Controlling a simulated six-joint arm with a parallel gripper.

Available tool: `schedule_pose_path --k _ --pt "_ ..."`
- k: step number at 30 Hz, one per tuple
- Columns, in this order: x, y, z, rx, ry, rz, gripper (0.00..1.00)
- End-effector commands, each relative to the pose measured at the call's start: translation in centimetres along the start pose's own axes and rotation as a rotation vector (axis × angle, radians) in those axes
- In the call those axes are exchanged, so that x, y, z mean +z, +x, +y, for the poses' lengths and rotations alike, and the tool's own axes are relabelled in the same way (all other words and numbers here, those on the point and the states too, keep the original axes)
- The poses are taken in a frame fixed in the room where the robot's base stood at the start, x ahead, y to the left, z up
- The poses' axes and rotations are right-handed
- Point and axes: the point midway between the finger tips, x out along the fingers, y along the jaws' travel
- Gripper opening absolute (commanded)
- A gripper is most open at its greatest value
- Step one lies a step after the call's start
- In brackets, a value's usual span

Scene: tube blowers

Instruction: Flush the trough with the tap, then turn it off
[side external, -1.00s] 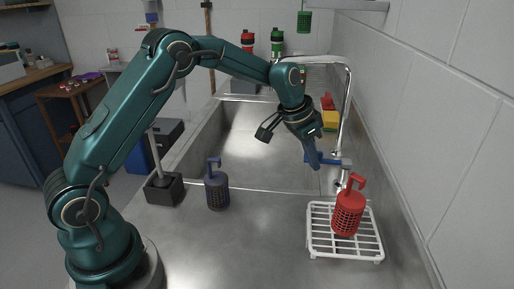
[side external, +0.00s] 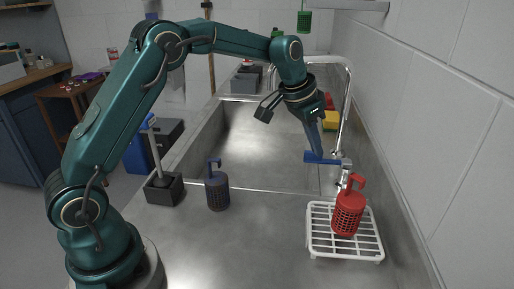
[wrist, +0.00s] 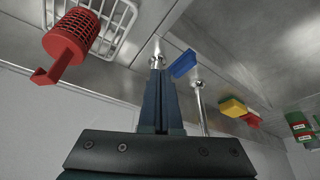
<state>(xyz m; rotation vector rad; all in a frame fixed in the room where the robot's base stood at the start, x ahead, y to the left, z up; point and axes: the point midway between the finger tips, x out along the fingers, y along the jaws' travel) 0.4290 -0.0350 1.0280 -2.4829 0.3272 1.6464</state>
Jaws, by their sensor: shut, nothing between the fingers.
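The tap (side external: 347,100) is a tall chrome arch at the right side of the metal trough (side external: 225,133). Its blue lever (side external: 325,159) sticks out to the left at the tap's base; it also shows in the wrist view (wrist: 184,63). My gripper (side external: 315,149) is shut and empty, pointing down, with its tips right at the lever in the side view. In the wrist view, my fingertips (wrist: 161,74) are just left of the lever. I cannot tell whether they touch it. No water stream is clearly visible.
A red perforated holder (side external: 347,213) stands on a white rack (side external: 316,240) in front of the tap. A dark blue holder (side external: 217,190) and a brush in a black base (side external: 164,190) stand on the front counter. Yellow and red sponges (side external: 331,119) lie behind the tap.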

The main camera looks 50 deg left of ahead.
Motion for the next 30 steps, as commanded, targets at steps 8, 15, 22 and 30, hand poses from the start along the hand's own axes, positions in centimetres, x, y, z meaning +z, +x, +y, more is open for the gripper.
schedule_pose_path --k 8,15,22,30 --pt "0.7 1.6 0.0 0.001 -0.001 -0.003 0.00" --pt "1.6 3.6 0.0 0.002 -0.001 -0.002 0.00" --pt "1.8 4.2 0.0 0.000 0.000 0.000 0.00" --pt "1.8 4.2 0.1 0.000 0.000 0.000 0.00"
